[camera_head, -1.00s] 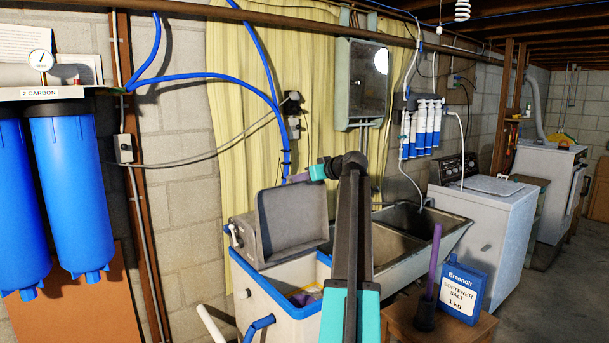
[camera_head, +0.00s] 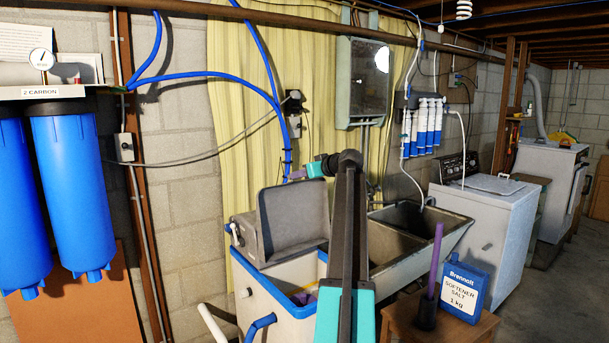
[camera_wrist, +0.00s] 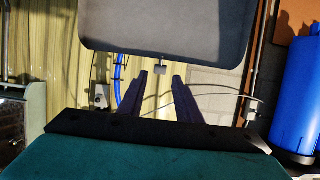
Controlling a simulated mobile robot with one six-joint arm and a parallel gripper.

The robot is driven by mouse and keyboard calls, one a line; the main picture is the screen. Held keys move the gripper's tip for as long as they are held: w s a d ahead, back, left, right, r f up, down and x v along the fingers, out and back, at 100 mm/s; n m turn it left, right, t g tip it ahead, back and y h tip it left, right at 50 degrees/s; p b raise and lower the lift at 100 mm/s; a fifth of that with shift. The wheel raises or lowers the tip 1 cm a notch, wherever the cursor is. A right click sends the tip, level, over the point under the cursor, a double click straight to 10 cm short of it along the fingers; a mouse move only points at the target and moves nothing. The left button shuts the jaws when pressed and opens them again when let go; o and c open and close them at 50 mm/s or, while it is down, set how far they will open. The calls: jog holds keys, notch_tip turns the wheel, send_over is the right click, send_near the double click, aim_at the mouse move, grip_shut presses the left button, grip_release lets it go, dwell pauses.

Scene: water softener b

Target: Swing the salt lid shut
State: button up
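The salt lid (camera_head: 292,215) is a dark grey panel standing raised and tilted back on the softener cabinet (camera_head: 275,300). The cabinet is pale with a blue rim, and its front opening is uncovered. In the wrist view the lid (camera_wrist: 165,30) fills the top, with a small tab at its edge. My gripper (camera_head: 293,176) is near the lid's raised upper edge in the head view. In the wrist view the two dark fingers (camera_wrist: 162,78) are apart, with nothing between them, pointing toward the lid's tab. Whether they touch the lid cannot be told.
A double sink (camera_head: 420,225) stands right of the cabinet. A blue salt container (camera_head: 463,292) and a purple-handled tool (camera_head: 435,262) stand on a wooden stool. Blue pipes (camera_head: 270,95) and a curtain are behind; blue filter housings (camera_head: 70,190) hang at left.

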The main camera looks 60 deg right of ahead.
aim_at(294, 182)
jog(key=shift+x, duration=2.65)
jog(key=shift+w, duration=0.15)
jog(key=shift+c, duration=0.7)
jog(key=c, duration=0.6)
jog(key=shift+o, duration=0.2)
jog(key=s+a+f+b, duration=0.1)
jog(key=s+a+b, duration=0.1)
jog(key=s, duration=0.6)
jog(key=shift+a+f, duration=0.35)
jog(key=shift+a, duration=0.05)
jog(key=shift+s, duration=0.1)
jog(key=s+a+f+b, duration=0.2)
jog(key=s+f+b, duration=0.1)
jog(key=s, duration=0.4)
jog(key=shift+s+a+f, duration=0.2)
jog(key=shift+s+f, duration=0.05)
jog(key=shift+f, duration=0.2)
